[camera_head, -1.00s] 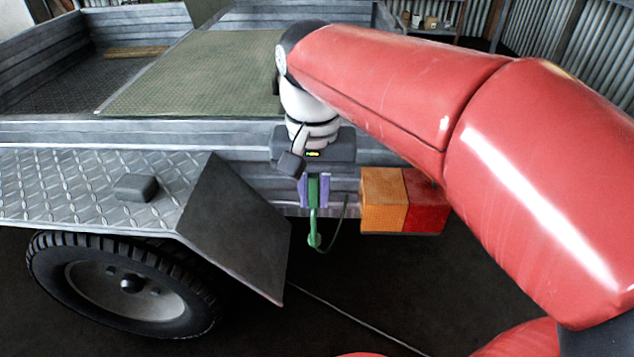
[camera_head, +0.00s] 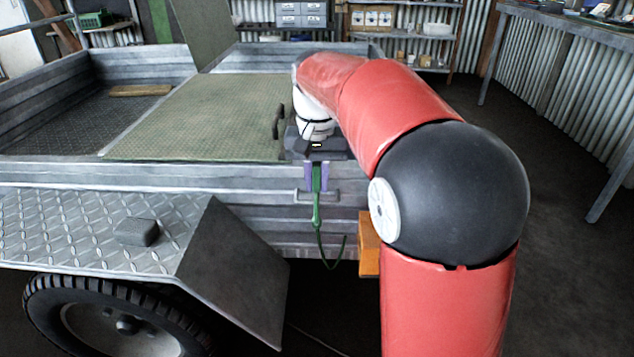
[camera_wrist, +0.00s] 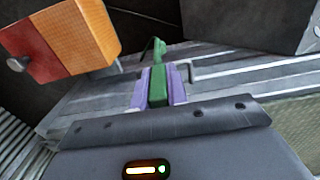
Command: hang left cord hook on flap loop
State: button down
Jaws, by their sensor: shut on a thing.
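My gripper (camera_head: 317,180), with purple fingers, is shut on the green cord hook (camera_head: 317,186), holding it just in front of the trailer's side wall, near the top edge. Its green cord (camera_head: 323,250) hangs below and curves up to the right. In the wrist view the green hook (camera_wrist: 158,84) sits between both purple fingers, its rounded end pointing away. A green-grey flap (camera_head: 200,115) lies across the trailer bed. A dark loop-like piece (camera_head: 278,122) stands at its right edge, left of my wrist; I cannot tell for certain that it is the flap loop.
A metal bracket (camera_head: 303,196) is on the side wall beside my gripper. An orange lamp (camera_head: 369,245) is at lower right, partly behind my arm. The mudguard (camera_head: 85,228) is at left. Shelves (camera_head: 400,38) and a workbench (camera_head: 570,25) stand behind.

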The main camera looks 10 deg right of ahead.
aim_at(317, 188)
jog(key=shift+w+d, duration=0.15)
jog(key=shift+w, duration=0.4)
jog(key=shift+w+d+f, duration=0.1)
jog(key=shift+w+f, duration=0.1)
jog(key=shift+f, duration=0.35)
jog(key=shift+w+f, duration=0.2)
jog(key=shift+f, duration=0.3)
jog(key=shift+f+p, duration=0.3)
jog(key=shift+f, duration=0.2)
jog(key=shift+f, duration=0.1)
jog(key=shift+f, duration=0.15)
jog(key=c, duration=1.4)
grip_release()
jog(key=shift+f+b, duration=0.1)
jog(key=shift+b, duration=0.5)
